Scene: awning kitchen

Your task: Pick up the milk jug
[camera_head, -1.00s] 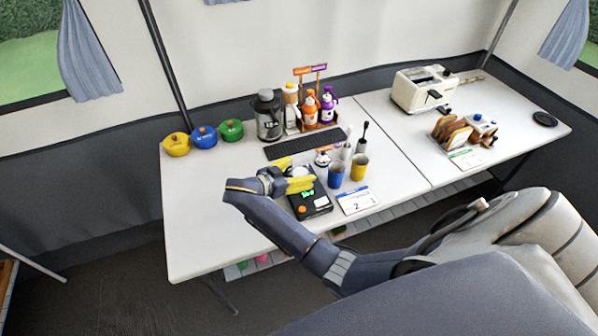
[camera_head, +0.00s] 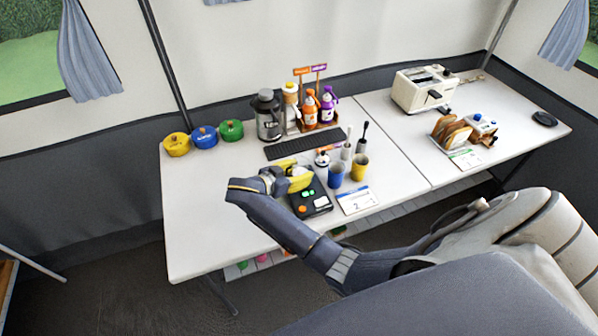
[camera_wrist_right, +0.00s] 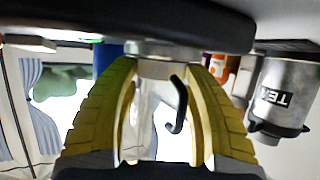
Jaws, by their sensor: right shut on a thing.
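The milk jug looks pale, with a dark hooked handle (camera_wrist_right: 180,105), and sits between the yellow fingers in the right wrist view. Its silvery end (camera_wrist_right: 155,68) lies against a dark slab in that picture, which appears upside down. My right gripper (camera_head: 293,178) is shut on the jug, at the back left of a black box on the table. In the head view the fingers and wrist hide most of the jug. I cannot tell whether it touches the box. My left gripper is not in view.
A blue cup (camera_head: 336,176) and a yellow cup (camera_head: 360,168) stand close right of the black box (camera_head: 315,204). The table's left part (camera_head: 205,215) is clear.

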